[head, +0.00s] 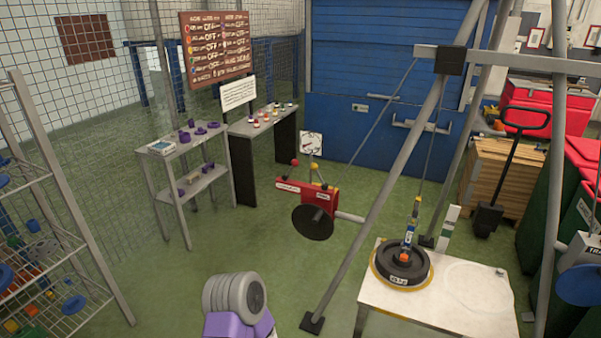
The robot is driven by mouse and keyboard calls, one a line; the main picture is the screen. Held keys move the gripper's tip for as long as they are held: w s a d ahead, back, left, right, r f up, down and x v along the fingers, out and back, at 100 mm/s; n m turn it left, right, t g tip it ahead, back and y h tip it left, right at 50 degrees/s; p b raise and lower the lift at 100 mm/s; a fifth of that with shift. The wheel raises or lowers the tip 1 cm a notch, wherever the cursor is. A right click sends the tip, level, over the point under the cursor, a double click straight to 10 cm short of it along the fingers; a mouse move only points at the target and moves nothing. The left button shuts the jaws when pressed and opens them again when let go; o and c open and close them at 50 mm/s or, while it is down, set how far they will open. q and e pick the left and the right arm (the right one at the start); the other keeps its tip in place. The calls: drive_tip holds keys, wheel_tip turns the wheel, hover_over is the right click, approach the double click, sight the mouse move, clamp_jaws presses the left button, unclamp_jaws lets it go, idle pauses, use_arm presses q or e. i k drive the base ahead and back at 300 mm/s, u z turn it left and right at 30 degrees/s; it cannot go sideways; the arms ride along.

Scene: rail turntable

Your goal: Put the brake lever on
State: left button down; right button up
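A red winch unit (315,193) stands by the frame in the middle of the head view, with white labels on its front and a dark round disc (313,222) below. Short levers with red knobs (295,163) rise from its top, below a white dial (311,143). I cannot tell which is the brake lever or how it is set, as the labels are too small to read. A black round weight (402,265) hangs on a line or rests at the white table (455,310); contact is unclear. Neither of my grippers is in view.
Grey frame legs (385,190) slant across the floor right of the winch. Shelves with small parts (185,150) stand behind left, and a wire rack (50,230) at far left. A pallet truck (490,215) and red bins (550,105) are at right. Green floor left of the winch is open.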

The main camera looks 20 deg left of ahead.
sight(294, 163)
drive_tip(key=u, duration=0.4)
drive_tip(key=i, duration=1.2)
drive_tip(key=z, duration=0.25)
